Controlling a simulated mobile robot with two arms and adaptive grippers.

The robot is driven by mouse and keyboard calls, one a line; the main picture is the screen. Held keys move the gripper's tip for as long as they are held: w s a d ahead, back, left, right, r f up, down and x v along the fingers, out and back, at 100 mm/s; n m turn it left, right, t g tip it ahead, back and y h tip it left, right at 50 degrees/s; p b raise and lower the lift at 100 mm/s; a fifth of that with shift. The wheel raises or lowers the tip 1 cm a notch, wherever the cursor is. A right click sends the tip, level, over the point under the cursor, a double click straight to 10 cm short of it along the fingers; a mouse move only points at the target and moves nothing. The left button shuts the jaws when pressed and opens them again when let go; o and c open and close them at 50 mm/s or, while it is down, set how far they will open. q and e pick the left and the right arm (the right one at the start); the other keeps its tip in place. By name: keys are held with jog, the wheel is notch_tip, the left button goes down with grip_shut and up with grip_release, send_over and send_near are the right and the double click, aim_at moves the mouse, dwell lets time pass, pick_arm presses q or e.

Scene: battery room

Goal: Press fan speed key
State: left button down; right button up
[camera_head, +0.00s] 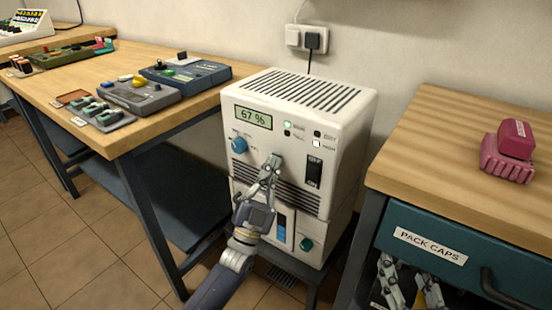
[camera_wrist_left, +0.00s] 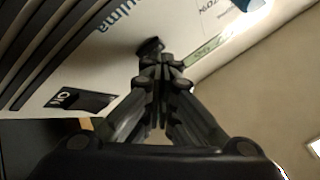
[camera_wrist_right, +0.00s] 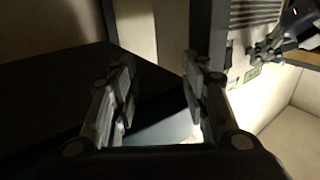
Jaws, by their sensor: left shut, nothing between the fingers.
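The white unit (camera_head: 300,92) has a front panel with a "67 %" display (camera_head: 253,117), a blue knob (camera_head: 239,145), small lamps or keys (camera_head: 317,143) and a black ON/OFF switch (camera_head: 314,170). My left gripper (camera_head: 271,168) is shut and empty, its tips close to the panel between knob and switch. In the left wrist view, the shut tips (camera_wrist_left: 162,62) are right by a small dark part (camera_wrist_left: 150,47) of the panel; contact cannot be told. I cannot read which control is the fan speed key. My right gripper (camera_head: 408,285) is open, low before the drawer, away from the panel.
A wooden bench (camera_head: 50,78) with several control boxes (camera_head: 185,76) stands left. A right bench (camera_head: 440,140) holds a pink block (camera_head: 508,150) above a "PACK CAPS" drawer (camera_head: 460,255). A black plug (camera_head: 313,40) sits in the wall behind the unit.

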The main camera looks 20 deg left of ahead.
pick_arm(q)
jog(key=shift+s+a, duration=0.15)
jog(key=shift+s, duration=0.2)
pick_arm(e)
jog(key=shift+g, duration=0.3)
pick_arm(q)
jog(key=shift+p, duration=0.3)
pick_arm(e)
jog(key=shift+s, duration=0.1)
pick_arm(q)
jog(key=shift+s+a, duration=0.15)
jog(key=shift+s, duration=0.2)
pick_arm(e)
jog(key=f, duration=0.1)
jog(key=g, duration=0.1)
jog(key=d+f, duration=0.1)
jog(key=shift+s+f, duration=0.25)
jog(key=shift+f, duration=0.05)
jog(key=shift+g, duration=0.3)
